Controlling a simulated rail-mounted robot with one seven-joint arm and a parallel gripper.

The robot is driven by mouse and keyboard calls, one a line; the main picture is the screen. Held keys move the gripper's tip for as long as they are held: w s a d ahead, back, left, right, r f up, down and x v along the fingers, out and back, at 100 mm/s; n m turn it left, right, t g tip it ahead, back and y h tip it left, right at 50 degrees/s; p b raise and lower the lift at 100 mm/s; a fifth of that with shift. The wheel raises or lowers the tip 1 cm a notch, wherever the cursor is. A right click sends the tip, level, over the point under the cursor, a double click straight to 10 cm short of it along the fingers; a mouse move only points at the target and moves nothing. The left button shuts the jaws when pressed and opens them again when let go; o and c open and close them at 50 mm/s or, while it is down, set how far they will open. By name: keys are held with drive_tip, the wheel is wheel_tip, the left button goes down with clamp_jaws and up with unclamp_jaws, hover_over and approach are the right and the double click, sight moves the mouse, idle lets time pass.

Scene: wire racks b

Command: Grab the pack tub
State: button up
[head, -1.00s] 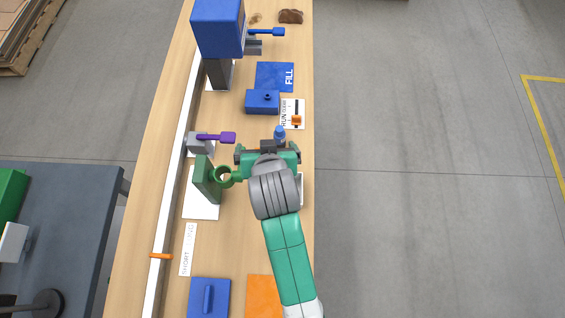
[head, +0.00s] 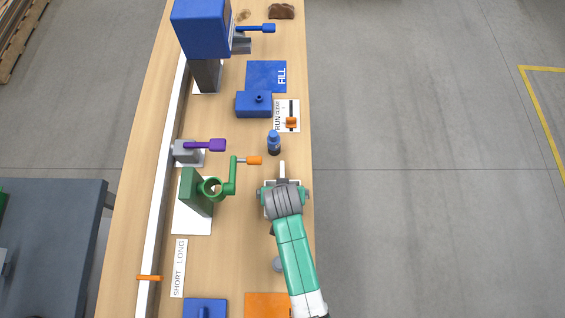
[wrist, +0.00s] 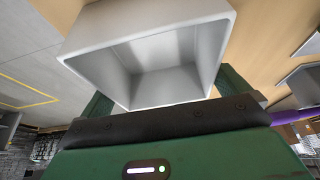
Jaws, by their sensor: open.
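The pack tub (wrist: 150,22) is a pale grey, open-topped box, large and empty in the wrist view. My gripper (wrist: 165,95) is open, with one dark green finger at each side of the tub's near part. The tub stands between the fingers, and I cannot tell whether they touch it. In the head view my gripper (head: 283,188) is over the right edge of the bench, and my wrist hides most of the tub there.
A green stand with a crank (head: 233,178) and orange handle is left of my gripper. A blue bottle (head: 273,143) stands just beyond. A purple lever (head: 205,145), a blue box (head: 253,104) and a blue machine (head: 201,28) are farther off. The floor at right is clear.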

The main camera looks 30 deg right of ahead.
drive_tip(key=shift+w+f, duration=0.2)
drive_tip(key=shift+f, duration=0.35)
drive_tip(key=shift+d, duration=0.1)
drive_tip(key=shift+c, duration=0.4)
drive_tip(key=c, duration=0.6)
drive_tip(key=shift+r, duration=0.15)
wheel_tip(320, 180, up, 28)
drive_tip(key=p, duration=0.3)
